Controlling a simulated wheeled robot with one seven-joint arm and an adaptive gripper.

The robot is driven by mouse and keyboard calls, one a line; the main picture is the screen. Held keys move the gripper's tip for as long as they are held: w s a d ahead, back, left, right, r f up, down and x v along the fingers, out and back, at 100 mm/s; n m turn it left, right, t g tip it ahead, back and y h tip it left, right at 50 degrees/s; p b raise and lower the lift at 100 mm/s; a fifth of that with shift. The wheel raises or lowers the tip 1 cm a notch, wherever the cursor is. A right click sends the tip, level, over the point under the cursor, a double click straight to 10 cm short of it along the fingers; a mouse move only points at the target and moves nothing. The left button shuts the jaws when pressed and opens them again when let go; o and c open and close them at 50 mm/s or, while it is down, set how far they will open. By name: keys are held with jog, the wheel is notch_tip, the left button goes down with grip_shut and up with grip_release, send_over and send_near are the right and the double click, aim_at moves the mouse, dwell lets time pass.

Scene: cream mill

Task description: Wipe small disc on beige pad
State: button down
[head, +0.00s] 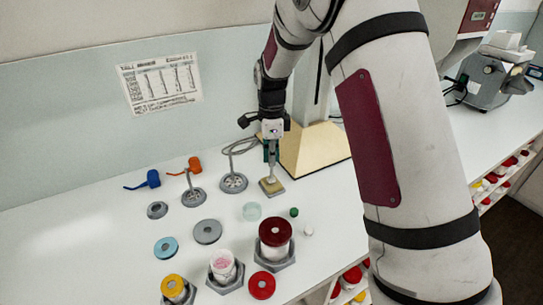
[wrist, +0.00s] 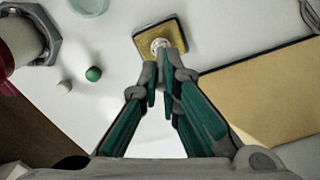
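The beige pad (head: 277,187) is a small square with a dark edge, lying on the white counter near the bench's middle. In the wrist view the beige pad (wrist: 188,34) is at the top centre. The small disc (wrist: 160,44) is pale and round, at the pad's near side. My gripper (head: 271,165) points down over the pad. In the wrist view my gripper (wrist: 163,72) has its green-backed fingers closed together on the near part of the disc, which they partly hide. The disc looks to be touching the pad.
A green ball (head: 294,212) and a white ball (head: 308,230) lie just in front of the pad. A red-lidded jar (head: 275,232) stands nearer. Metal strainers (head: 233,183) are to the left. A large beige base (head: 316,148) is close behind right.

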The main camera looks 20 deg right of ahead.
jog(key=shift+f, duration=0.3)
dwell(0.4)
jog(key=shift+s, duration=0.2)
jog(key=shift+s+d+p, duration=0.1)
jog(key=shift+s+p, duration=0.2)
jog(key=shift+p, duration=0.05)
jog(key=shift+s, duration=0.1)
jog(key=shift+w+b, duration=0.45)
jog(key=shift+w, duration=0.25)
jog(key=shift+w+a, duration=0.2)
jog(key=shift+w, duration=0.15)
jog(key=shift+s+d, duration=0.1)
jog(key=shift+s, duration=0.3)
jog(key=shift+s, duration=0.35)
jog(key=shift+s+d+p, duration=0.1)
jog(key=shift+s+p, duration=0.05)
jog(key=shift+p, duration=0.2)
